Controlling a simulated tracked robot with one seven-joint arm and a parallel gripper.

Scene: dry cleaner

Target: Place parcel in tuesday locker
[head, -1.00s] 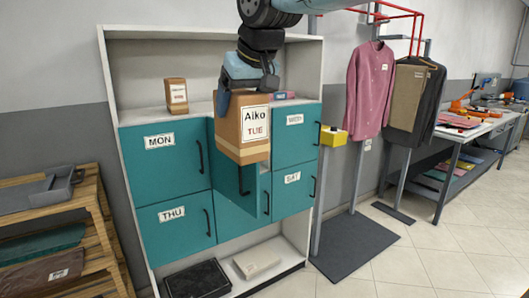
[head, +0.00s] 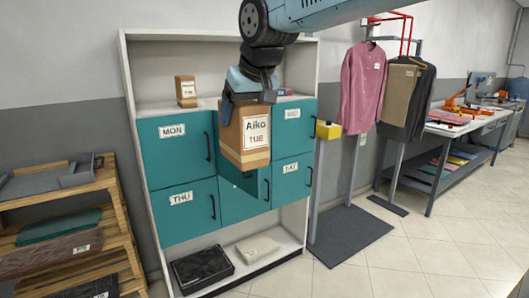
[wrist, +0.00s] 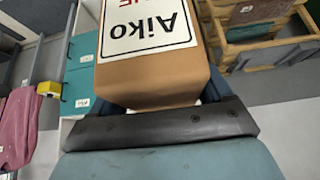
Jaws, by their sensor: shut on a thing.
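The parcel (head: 243,140) is a brown box with a white label reading "Aiko TUE". My gripper (head: 248,97) is shut on its upper part and holds it upright in the air before the locker cabinet. The parcel also fills the top middle of the wrist view (wrist: 155,75), against the dark gripper pad (wrist: 165,128). The tuesday locker, in the upper middle between MON and the right column, is mostly hidden behind the parcel.
The MON (head: 172,150), THU (head: 180,215) and SAT (head: 291,180) doors look shut. A small labelled box (head: 186,92) stands on the upper shelf. A dark flat box (head: 202,268) and a pale package (head: 257,248) lie at the bottom.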

